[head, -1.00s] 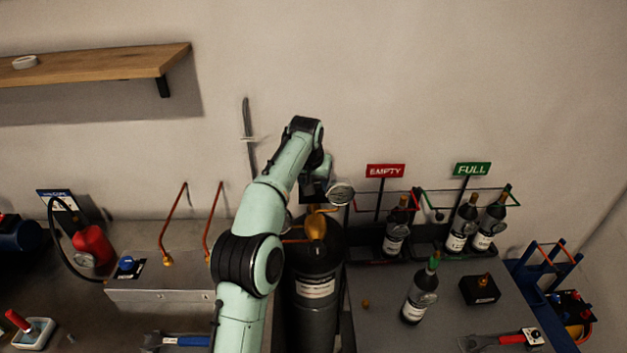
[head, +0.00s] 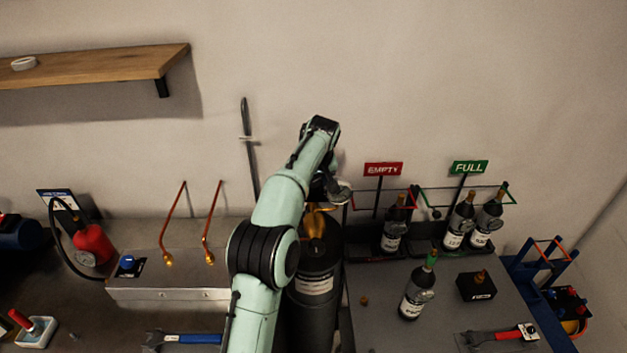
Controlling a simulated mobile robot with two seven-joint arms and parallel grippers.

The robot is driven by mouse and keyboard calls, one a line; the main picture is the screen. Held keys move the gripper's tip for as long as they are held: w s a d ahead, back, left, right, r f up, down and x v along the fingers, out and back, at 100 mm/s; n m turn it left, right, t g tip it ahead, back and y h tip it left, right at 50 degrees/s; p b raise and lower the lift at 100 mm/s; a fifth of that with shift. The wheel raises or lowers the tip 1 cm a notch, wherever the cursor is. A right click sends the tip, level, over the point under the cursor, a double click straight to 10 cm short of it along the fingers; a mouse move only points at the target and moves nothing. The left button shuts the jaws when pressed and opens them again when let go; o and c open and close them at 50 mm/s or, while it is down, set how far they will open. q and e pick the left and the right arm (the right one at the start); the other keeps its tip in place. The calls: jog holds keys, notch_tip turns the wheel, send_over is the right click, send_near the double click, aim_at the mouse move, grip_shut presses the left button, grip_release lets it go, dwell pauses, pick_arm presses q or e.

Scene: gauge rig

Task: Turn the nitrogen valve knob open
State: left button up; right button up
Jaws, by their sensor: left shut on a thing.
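The tall dark gas cylinder (head: 316,262) with a white label stands in the middle, behind and right of my left arm. Its brass valve (head: 316,222) shows at the top, with a round gauge (head: 337,194) above and to the right. My left gripper (head: 320,197) points down at the top of the valve and is shut on the valve knob. The knob itself and the fingertips are mostly hidden by my wrist, so the knob's angle cannot be read. My right gripper is out of view.
On the right bench (head: 385,325), small bottles stand by the EMPTY sign (head: 383,169) and the FULL sign (head: 469,167); one bottle (head: 417,288) stands nearer. A grey box (head: 165,280) with copper tubes and a blue wrench (head: 190,339) are at left.

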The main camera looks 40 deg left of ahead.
pick_arm(q)
jog(key=o, duration=1)
jog(key=shift+o, duration=0.2)
jog(key=shift+r, duration=0.1)
jog(key=v, duration=1.3)
jog(key=shift+d, duration=0.1)
